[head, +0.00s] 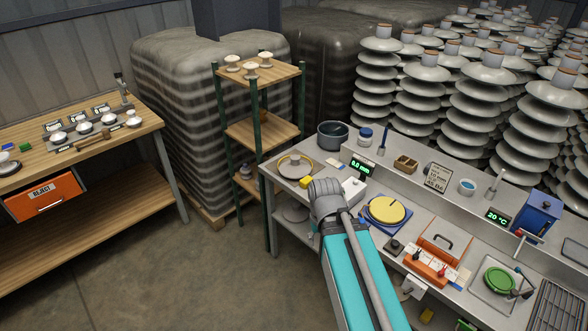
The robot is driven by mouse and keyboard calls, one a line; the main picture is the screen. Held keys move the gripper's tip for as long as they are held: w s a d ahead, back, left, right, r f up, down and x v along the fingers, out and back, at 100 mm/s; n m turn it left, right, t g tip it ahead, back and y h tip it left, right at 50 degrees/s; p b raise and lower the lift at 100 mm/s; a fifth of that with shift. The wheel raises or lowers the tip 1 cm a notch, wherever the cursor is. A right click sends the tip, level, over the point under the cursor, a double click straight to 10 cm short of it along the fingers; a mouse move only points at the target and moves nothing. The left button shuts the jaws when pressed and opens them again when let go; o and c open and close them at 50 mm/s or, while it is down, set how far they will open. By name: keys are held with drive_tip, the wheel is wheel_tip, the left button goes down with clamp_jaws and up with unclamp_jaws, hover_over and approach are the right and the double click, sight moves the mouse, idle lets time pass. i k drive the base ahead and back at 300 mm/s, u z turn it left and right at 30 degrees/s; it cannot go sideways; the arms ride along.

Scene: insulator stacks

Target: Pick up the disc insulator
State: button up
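My gripper's fingers cannot be made out; the wrist hides that part. Nothing shows as held.
A dark pot (332,135) stands behind the disc. A yellow block (306,182) and white box (354,188) flank my wrist. A yellow disc (387,210) lies farther right. A wooden shelf (262,131) with small insulators stands left; tall insulator stacks (428,92) stand behind.

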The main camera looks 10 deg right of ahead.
sight(295, 168)
drive_tip(key=z, duration=0.1)
drive_tip(key=i, duration=1)
drive_tip(key=u, duration=0.05)
